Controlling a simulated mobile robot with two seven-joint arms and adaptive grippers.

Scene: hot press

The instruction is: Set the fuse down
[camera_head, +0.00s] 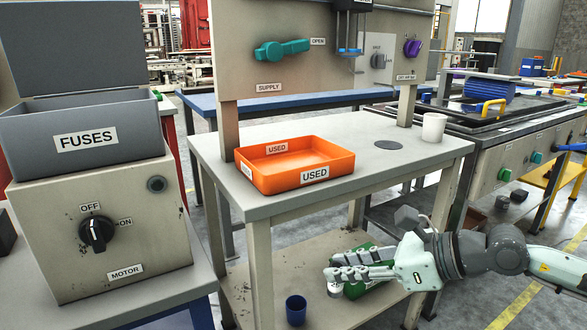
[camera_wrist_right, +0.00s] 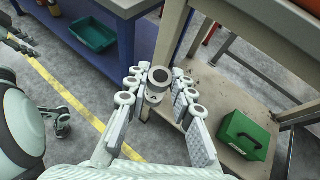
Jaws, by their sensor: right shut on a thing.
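My right gripper (camera_head: 340,277) is in front of the worktable, below its top and beside the lower shelf. In the wrist view its fingertips (camera_wrist_right: 157,84) are closed around a grey ring-ended cylinder, the fuse (camera_wrist_right: 160,75). In the head view the fuse shows only as a small pale piece (camera_head: 335,290) under the fingertips; the fingers hide the rest. The fuse is held in the air. Dark finger-like parts at the left edge of the wrist view look like my left gripper (camera_wrist_right: 15,38), too small to read.
The lower shelf holds a blue cup (camera_head: 296,310) and green case (camera_wrist_right: 245,135). A grey FUSES bin (camera_head: 130,125) is left.

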